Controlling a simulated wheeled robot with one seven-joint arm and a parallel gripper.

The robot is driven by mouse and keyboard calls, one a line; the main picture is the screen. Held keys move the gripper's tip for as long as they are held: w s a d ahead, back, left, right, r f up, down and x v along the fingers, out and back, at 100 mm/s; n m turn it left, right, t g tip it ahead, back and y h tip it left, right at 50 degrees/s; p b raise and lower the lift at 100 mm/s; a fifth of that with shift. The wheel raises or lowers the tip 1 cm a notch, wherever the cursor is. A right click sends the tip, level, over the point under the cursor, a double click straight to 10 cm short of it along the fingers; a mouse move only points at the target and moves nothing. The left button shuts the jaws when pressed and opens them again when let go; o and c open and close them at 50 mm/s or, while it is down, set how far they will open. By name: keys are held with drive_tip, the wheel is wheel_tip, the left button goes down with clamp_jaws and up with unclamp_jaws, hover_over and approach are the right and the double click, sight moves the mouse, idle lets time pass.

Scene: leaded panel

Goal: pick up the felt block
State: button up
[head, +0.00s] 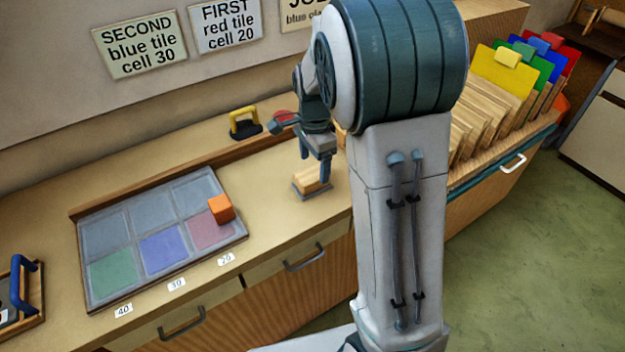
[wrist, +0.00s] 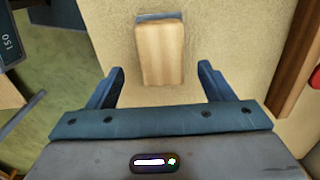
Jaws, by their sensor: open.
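The felt block (head: 311,178) is a pale wooden block with a grey felt layer at its base. It rests on the counter to the right of the leaded panel. In the wrist view the block (wrist: 160,50) lies ahead of my gripper, its near end showing between the two fingers. My gripper (head: 325,170) is open and empty, pointing down close over the block. In the wrist view the fingers (wrist: 161,70) stand on either side of its near end with a gap on each side. Whether they reach down to its height I cannot tell.
The leaded panel (head: 128,226) with coloured cells lies left, an orange block (head: 221,208) on its right edge. A yellow-handled tool (head: 244,122) stands behind. A blue-handled tool (head: 22,285) sits far left. Racked boards (head: 480,125) stand right. The counter around the felt block is clear.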

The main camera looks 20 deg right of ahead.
sight(312, 173)
drive_tip(key=f, duration=0.5)
drive_tip(key=shift+a, duration=0.25)
drive_tip(key=c, duration=1.1)
drive_tip(key=shift+w+r, duration=0.1)
drive_tip(key=shift+r, duration=0.1)
drive_tip(key=shift+r, duration=0.3)
drive_tip(key=r, duration=0.2)
drive_tip(key=d+r, duration=0.1)
drive_tip(key=shift+r, duration=0.35)
drive_tip(key=s+d+r, duration=0.1)
drive_tip(key=d+r, duration=0.1)
drive_tip(key=d, duration=0.1)
drive_tip(key=d+r, duration=0.2)
drive_tip(key=d, duration=0.2)
drive_tip(key=s+d+r+b, duration=0.1)
drive_tip(key=d+r, duration=0.1)
drive_tip(key=d, duration=0.1)
drive_tip(key=shift+s+d+r, duration=0.2)
drive_tip(key=shift+s, duration=0.15)
